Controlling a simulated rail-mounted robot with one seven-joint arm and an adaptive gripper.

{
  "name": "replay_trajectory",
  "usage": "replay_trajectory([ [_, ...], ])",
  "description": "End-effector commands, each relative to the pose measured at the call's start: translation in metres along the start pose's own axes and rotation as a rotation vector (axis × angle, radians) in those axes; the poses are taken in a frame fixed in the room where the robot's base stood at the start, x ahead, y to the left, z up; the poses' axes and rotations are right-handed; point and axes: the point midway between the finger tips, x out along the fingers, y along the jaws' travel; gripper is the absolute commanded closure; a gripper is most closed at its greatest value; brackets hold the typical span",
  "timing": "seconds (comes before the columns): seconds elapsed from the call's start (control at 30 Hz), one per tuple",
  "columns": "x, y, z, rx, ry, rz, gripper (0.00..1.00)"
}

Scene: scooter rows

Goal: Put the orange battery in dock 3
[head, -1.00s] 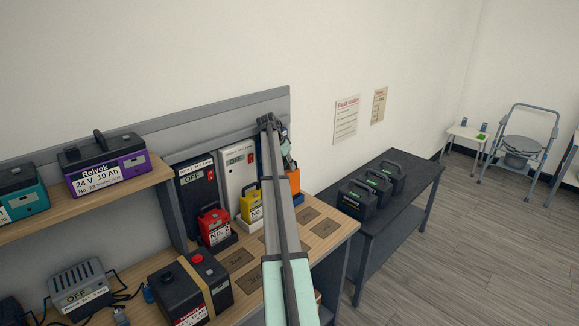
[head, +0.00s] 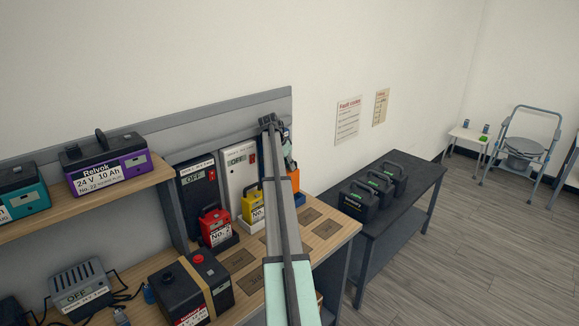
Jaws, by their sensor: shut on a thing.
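The orange battery (head: 295,182) shows in part just right of my arm, at the far end of the bench. My gripper (head: 289,162) is above it, mostly hidden by my arm, and is shut on the battery. A blue dock base (head: 298,201) shows just under the battery; whether the two touch cannot be told. A red battery (head: 215,228) stands before a black charger marked OFF (head: 197,190). A yellow battery (head: 253,205) stands before a white charger (head: 239,168), partly behind my arm.
A black battery with a tan strap (head: 190,288) stands at the front of the bench (head: 325,229). A grey charger (head: 80,286) is on the left, under a shelf with a purple battery (head: 105,165). A dark side table (head: 412,185) holds several black batteries.

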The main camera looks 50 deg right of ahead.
Motion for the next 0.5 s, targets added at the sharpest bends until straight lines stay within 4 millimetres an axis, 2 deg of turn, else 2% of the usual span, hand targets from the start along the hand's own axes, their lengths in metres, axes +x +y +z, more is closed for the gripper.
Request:
replay_trajectory([
  [0.5, -0.0013, 0.0078, -0.0011, 0.004, 0.003, -0.007, 1.00],
])
